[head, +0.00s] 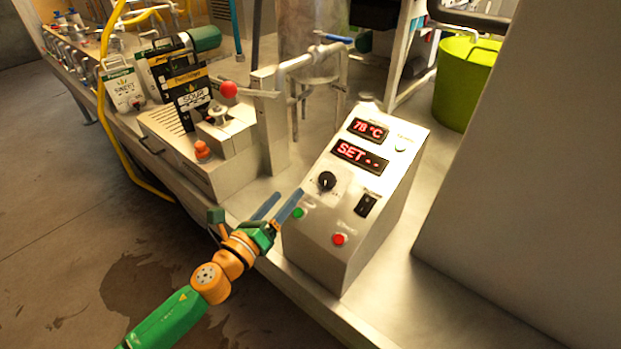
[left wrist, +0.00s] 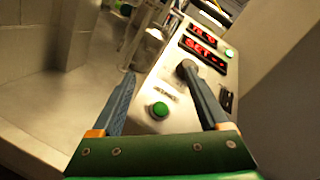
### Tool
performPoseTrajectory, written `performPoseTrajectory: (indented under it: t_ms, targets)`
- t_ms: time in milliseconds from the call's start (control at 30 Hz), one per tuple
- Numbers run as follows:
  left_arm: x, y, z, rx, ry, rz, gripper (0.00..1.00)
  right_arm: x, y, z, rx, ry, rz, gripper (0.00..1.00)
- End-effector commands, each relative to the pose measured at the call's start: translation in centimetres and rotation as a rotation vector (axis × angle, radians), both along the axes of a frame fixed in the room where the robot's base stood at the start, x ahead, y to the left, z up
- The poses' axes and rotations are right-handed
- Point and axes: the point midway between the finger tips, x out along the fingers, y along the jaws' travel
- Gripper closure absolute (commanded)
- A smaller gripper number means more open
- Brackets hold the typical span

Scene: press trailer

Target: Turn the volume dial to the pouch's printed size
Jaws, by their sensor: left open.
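The black volume dial (head: 327,181) sits on the sloped front of a metal control box (head: 318,245). The box's displays read "78 °C" (head: 368,129) and "SET" with dashes (head: 360,156). My left gripper (head: 283,204) is open, its two blue fingers pointing at the panel just left of and below the dial. In the left wrist view the right finger's tip overlaps the dial (left wrist: 186,68); I cannot tell whether it touches. My right gripper is not in view.
The panel also carries a green button (head: 299,213), a red button (head: 340,239) and a black rocker switch (head: 367,205). A machine with a red-knobbed lever (head: 229,89) stands left of the box. A lime bucket (head: 465,80) is behind, and a pale wall (head: 520,180) is at right.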

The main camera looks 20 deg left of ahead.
Motion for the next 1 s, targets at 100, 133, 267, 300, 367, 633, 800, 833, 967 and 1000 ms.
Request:
performPoseTrajectory:
  t_ms: [100, 133, 267, 300, 367, 633, 800, 833, 967, 1000]
  targets:
    - [0.3, -2.1, 1.1, 0.406, -0.116, -0.183, 0.22, 0.0, 0.0, 0.0, 0.000, 0.000, 0.000, 0.50]
    - [0.3, -2.5, 1.1, 0.468, -0.133, -0.212, 0.22, 0.0, 0.0, 0.0, 0.000, 0.000, 0.000, 0.50]
    - [1.3, -3.3, 1.2, 0.555, -0.158, -0.249, 0.22, 0.0, 0.0, 0.6, 0.000, -0.001, 0.000, 0.50]
    - [2.0, -3.7, 1.4, 0.553, -0.158, -0.248, 0.22, 0.0, 0.0, 0.9, 0.000, -0.001, 0.000, 0.50]
    - [3.2, -4.2, 1.3, 0.550, -0.157, -0.246, 0.22, 0.0, 0.0, 1.2, 0.000, -0.001, -0.001, 0.50]
    - [6.4, -5.7, 1.0, 0.546, -0.154, -0.247, 0.22, 0.1, 0.1, 1.3, 0.001, -0.002, -0.001, 0.50]
    - [6.7, -5.8, 0.9, 0.547, -0.154, -0.248, 0.22, 0.1, 0.2, 1.3, 0.003, -0.003, -0.001, 0.50]
    - [6.6, -5.8, 0.9, 0.547, -0.154, -0.248, 0.22, 0.1, 0.2, 1.3, 0.003, -0.003, -0.001, 0.50]
    - [6.6, -5.8, 0.9, 0.546, -0.153, -0.247, 0.35, 0.1, 0.2, 1.3, 0.004, -0.002, -0.001, 0.50]
    - [6.6, -5.8, 0.9, 0.546, -0.153, -0.247, 0.46, 0.1, 0.2, 1.3, 0.004, -0.002, -0.001, 0.50]
